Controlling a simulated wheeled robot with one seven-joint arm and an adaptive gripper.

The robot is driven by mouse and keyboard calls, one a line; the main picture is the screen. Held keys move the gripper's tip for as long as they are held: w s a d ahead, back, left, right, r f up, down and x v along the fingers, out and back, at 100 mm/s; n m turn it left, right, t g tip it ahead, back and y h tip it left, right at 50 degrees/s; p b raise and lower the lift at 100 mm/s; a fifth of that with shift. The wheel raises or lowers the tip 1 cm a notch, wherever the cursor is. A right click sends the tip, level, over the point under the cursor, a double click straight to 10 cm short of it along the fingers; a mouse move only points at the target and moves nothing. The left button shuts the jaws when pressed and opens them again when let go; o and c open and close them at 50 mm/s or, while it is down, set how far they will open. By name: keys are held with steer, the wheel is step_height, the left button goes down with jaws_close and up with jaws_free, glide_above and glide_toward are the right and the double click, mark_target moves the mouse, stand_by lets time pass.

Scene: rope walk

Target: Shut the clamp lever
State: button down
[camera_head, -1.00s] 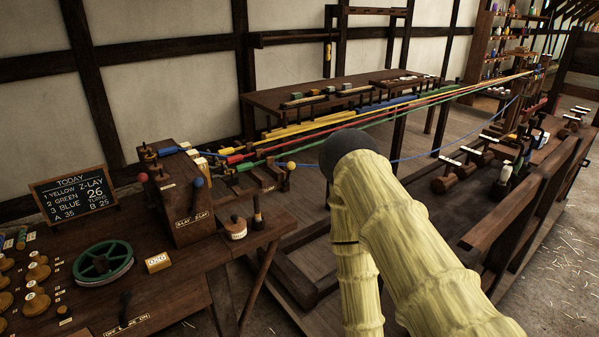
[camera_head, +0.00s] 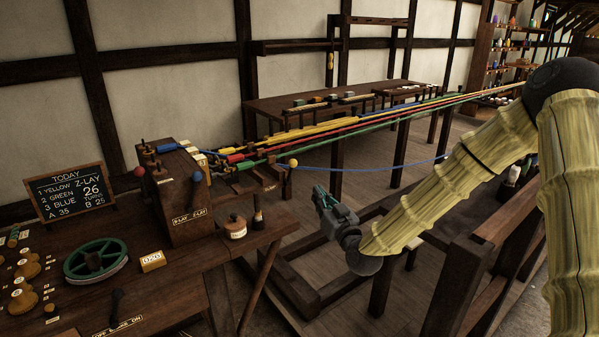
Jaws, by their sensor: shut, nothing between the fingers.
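A yellow ball knob (camera_head: 293,163) stands at the right end of the wooden clamp blocks (camera_head: 268,173), beside the slack blue rope (camera_head: 370,168). It looks like the end of the clamp lever, but its shaft is too small to make out, and I cannot tell how far the lever is open. My gripper (camera_head: 319,193) is shut and empty. It hangs in free air to the right of the bench, to the right of and lower in the picture than the yellow knob, apart from it.
The wooden headstock (camera_head: 185,200) carries red (camera_head: 139,171) and blue (camera_head: 196,177) ball knobs. Taut yellow, red and green strands run right from it. A labelled pot (camera_head: 235,229), green wheel (camera_head: 95,258) and dark brake lever (camera_head: 117,302) are on the bench. A wooden rail (camera_head: 480,255) lies under my arm.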

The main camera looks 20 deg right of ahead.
mark_target(294, 160)
steer(key=shift+w+d+r, duration=0.1)
steer(key=shift+r, duration=0.25)
steer(key=p+x, duration=0.2)
steer(key=x, duration=1.2)
steer(key=shift+r+p, duration=0.1)
steer(key=shift+p, duration=0.2)
